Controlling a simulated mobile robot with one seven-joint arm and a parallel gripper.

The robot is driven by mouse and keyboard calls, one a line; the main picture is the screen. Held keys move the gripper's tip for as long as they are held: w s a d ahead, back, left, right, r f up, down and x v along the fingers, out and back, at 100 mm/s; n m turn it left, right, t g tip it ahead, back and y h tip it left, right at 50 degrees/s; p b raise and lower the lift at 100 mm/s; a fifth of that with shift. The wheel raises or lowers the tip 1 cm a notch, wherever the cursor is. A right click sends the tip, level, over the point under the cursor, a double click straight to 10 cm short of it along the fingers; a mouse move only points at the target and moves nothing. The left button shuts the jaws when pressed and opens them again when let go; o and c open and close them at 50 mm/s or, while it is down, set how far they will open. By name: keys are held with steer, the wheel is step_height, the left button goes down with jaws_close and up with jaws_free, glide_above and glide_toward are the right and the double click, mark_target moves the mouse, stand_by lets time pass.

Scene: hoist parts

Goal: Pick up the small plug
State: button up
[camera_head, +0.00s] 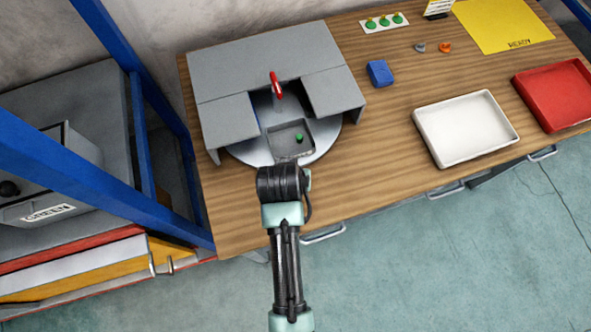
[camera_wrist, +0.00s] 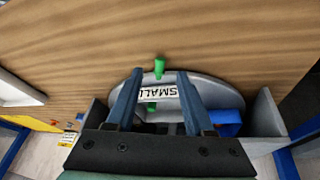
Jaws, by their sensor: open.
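A small green plug (camera_head: 299,138) stands in a grey tray (camera_head: 283,149) on the round turntable (camera_head: 245,152), under the opening of a grey housing. In the wrist view a green plug (camera_wrist: 159,66) shows between the fingertips of my gripper (camera_wrist: 160,73), with no visible contact. A white label reading SMALL (camera_wrist: 158,92) lies behind it, between the fingers. Another green piece (camera_wrist: 151,107) shows below the label; I cannot tell whether it belongs to the same plug. My gripper is open. Its fingers cannot be made out in the head view.
The grey housing (camera_head: 262,58) surrounds the turntable, with a red handle (camera_head: 276,86) over it. A blue block (camera_head: 380,73), a white tray (camera_head: 466,129) and a red tray (camera_head: 556,94) stand to the right. Green pieces on a white plate (camera_head: 371,27) are at the back.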

steer(key=shift+x, duration=1.55)
jaws_close()
